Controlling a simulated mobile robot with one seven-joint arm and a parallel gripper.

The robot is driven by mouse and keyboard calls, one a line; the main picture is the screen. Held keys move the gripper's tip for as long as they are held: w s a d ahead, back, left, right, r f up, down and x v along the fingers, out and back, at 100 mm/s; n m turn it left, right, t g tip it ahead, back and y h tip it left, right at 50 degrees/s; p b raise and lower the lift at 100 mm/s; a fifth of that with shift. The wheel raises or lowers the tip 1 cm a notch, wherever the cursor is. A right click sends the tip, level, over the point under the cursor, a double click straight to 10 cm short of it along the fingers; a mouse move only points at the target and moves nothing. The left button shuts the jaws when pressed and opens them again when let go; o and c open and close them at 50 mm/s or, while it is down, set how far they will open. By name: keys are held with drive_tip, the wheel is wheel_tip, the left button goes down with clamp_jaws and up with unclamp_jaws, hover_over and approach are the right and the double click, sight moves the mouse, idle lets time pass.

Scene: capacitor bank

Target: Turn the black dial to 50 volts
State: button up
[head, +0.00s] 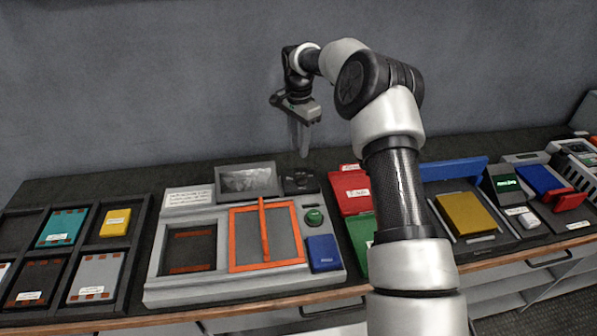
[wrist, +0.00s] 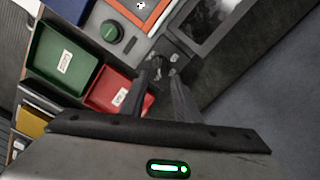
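The black dial sits on a small dark panel (head: 300,180) at the back right of the grey console, right of a small screen. The dial's pointer and voltage marks are too small to read. My gripper (head: 303,154) hangs above the back of the console with its fingers pointing down, above the dark panel in the head view. In the wrist view, my gripper (wrist: 161,72) has a gap between its fingertips, with the dark panel (wrist: 165,52) behind them. No object shows held between the fingers, which partly hide the dial area.
The console (head: 190,290) also has a green button (head: 314,217), a blue block (head: 323,253) and an orange-framed panel (head: 266,237). Red (head: 350,190) and green (head: 360,235) trays stand to its right. A compartment tray (head: 70,255) lies left. The wall is behind.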

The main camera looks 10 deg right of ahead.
sight(299, 176)
wheel_tip(299, 176, down, 11)
drive_tip(key=shift+f+p, duration=0.2)
drive_tip(key=shift+p, duration=0.15)
clamp_jaws()
